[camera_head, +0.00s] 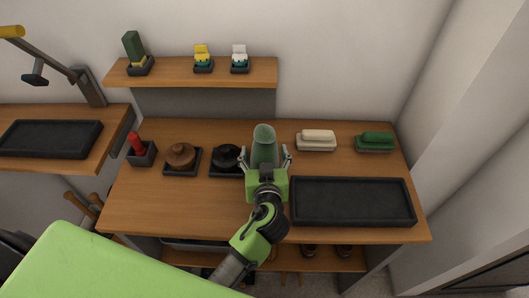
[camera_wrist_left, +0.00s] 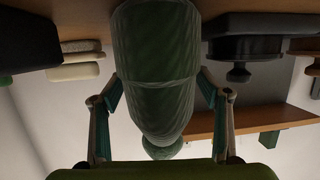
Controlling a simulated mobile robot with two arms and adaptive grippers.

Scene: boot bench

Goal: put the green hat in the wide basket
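A green tapered thing with a ribbed surface and a small rounded knob, likely the green hat (camera_head: 264,143), is upright near the bench's middle; it also shows close up in the left wrist view (camera_wrist_left: 157,70). My left gripper (camera_head: 265,160) has one finger on each side of it; in the left wrist view the fingers (camera_wrist_left: 160,95) slant in toward its sides. Whether they press on it is unclear, and its lower end is hidden. A wide, shallow black tray (camera_head: 352,222), likely the wide basket, lies empty to the right. My right gripper is not in view.
Left of the hat are a black lidded pot (camera_head: 228,156), a brown one (camera_head: 181,156) and a red item (camera_head: 137,145) in a holder. Cream (camera_head: 317,138) and green (camera_head: 376,140) brushes lie behind the tray. A shelf (camera_head: 195,72) is above; another tray (camera_head: 50,138) is far left.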

